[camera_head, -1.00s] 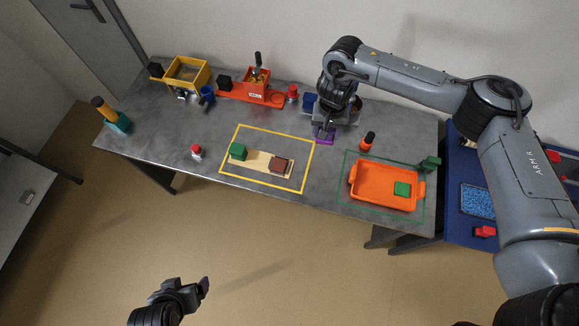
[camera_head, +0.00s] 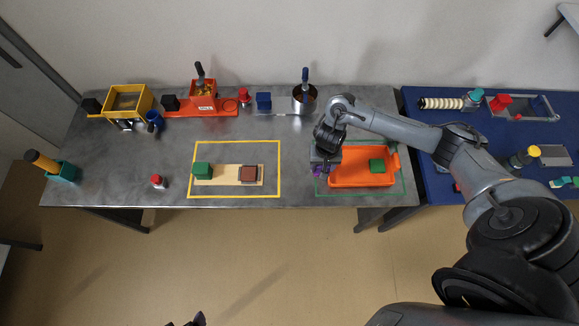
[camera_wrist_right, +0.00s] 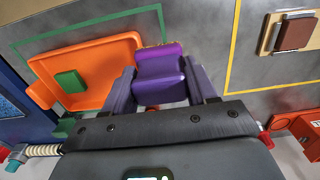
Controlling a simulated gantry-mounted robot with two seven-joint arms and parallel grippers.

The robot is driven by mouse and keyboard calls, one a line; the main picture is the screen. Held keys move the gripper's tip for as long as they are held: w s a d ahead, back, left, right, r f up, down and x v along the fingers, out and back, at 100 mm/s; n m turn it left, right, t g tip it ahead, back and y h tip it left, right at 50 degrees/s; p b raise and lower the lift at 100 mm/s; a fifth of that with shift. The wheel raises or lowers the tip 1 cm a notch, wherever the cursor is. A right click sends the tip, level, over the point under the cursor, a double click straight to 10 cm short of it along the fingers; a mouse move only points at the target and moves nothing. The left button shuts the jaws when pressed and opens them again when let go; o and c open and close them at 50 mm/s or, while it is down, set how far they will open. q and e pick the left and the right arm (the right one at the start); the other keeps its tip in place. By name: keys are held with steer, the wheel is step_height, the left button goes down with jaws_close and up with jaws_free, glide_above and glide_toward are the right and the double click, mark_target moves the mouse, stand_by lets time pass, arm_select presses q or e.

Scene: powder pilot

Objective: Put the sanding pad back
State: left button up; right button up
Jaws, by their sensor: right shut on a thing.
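My right gripper (camera_head: 318,165) is shut on a purple block-shaped pad (camera_wrist_right: 160,75), which I take to be the sanding pad. The pad has a rough, speckled edge and sits between the two fingers in the right wrist view. In the head view, only a little purple (camera_head: 318,169) shows under the gripper, at the left end of the orange tray (camera_head: 345,182). A green block (camera_head: 377,165) lies in the tray. I cannot tell the pad's height over the table. Only a tip of my left gripper (camera_head: 197,319) shows at the bottom edge.
A green outline (camera_head: 402,187) surrounds the tray. A yellow outline (camera_head: 279,165) surrounds a wooden board (camera_head: 225,175) bearing a green block (camera_head: 203,171) and a brown block (camera_head: 249,173). Bins and cups line the table's back. The grey table is clear behind the yellow outline.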

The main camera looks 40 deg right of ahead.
steer(key=shift+a+f, duration=0.1)
steer(key=shift+f, duration=0.25)
steer(key=w+a+f+b, duration=0.1)
steer(key=w+a+f, duration=0.1)
steer(key=w, duration=0.1)
steer(key=w+a+f+b, duration=0.2)
steer(key=w, duration=0.1)
steer(key=w+a+f+b, duration=0.2)
steer(key=w+f, duration=0.1)
steer(key=shift+w+a, duration=0.15)
steer(key=shift+f+b, duration=0.7)
steer(key=shift+f, duration=1.2)
steer(key=o, duration=1.4)
steer(key=shift+f, duration=0.1)
